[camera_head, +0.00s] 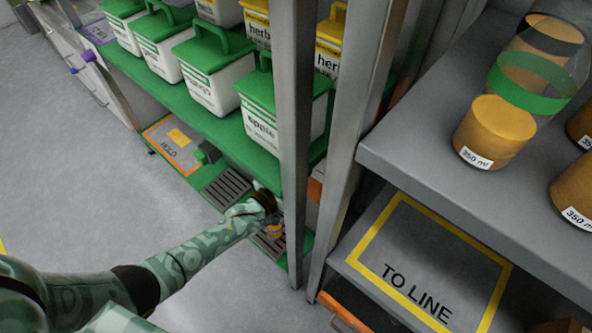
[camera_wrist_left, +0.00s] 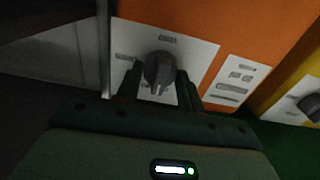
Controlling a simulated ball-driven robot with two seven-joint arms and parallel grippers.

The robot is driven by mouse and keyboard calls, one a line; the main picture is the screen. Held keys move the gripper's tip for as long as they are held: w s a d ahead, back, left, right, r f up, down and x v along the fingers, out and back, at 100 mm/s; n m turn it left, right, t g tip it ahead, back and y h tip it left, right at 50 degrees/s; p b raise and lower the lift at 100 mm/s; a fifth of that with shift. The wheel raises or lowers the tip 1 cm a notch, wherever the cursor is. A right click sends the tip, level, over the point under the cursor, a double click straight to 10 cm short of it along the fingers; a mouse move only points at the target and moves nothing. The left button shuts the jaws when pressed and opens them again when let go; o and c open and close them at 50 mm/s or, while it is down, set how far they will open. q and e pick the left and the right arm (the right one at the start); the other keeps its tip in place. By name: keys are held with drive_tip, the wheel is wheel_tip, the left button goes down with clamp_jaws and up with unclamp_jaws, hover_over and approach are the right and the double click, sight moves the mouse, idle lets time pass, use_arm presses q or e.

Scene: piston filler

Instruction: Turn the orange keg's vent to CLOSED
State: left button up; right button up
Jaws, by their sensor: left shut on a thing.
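In the left wrist view, the orange keg (camera_wrist_left: 245,35) fills the upper part. A white plate on its face carries a dark vent knob (camera_wrist_left: 160,70) with a pointer toward the lower edge of the picture. Small grey labels sit around the knob, too small to read. My left gripper (camera_wrist_left: 160,88) is shut on the knob, one finger on each side of it. In the head view my left gripper (camera_head: 268,212) reaches in low under the green shelf, and the keg is mostly hidden behind a grey post. My right gripper is not in view.
A yellow keg (camera_wrist_left: 306,92) with its own dark knob stands at the right in the wrist view. The green shelf (camera_head: 160,85) with lidded tubs overhangs my left arm. A grey post (camera_head: 294,130) stands close to the gripper. The floor (camera_head: 110,190) at left is clear.

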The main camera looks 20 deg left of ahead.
use_arm(q)
drive_tip(key=shift+f, duration=0.1)
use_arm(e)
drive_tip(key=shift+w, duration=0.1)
use_arm(q)
drive_tip(key=o, duration=0.8)
drive_tip(key=shift+o, duration=0.9)
drive_tip(key=shift+s, duration=0.1)
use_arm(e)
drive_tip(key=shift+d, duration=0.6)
use_arm(q)
drive_tip(key=p+v, duration=0.5)
drive_tip(key=v, duration=1.1)
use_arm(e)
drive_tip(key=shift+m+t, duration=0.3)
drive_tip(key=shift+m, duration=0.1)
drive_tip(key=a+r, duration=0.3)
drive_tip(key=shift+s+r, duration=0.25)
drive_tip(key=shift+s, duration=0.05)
use_arm(q)
drive_tip(key=shift+s, duration=0.1)
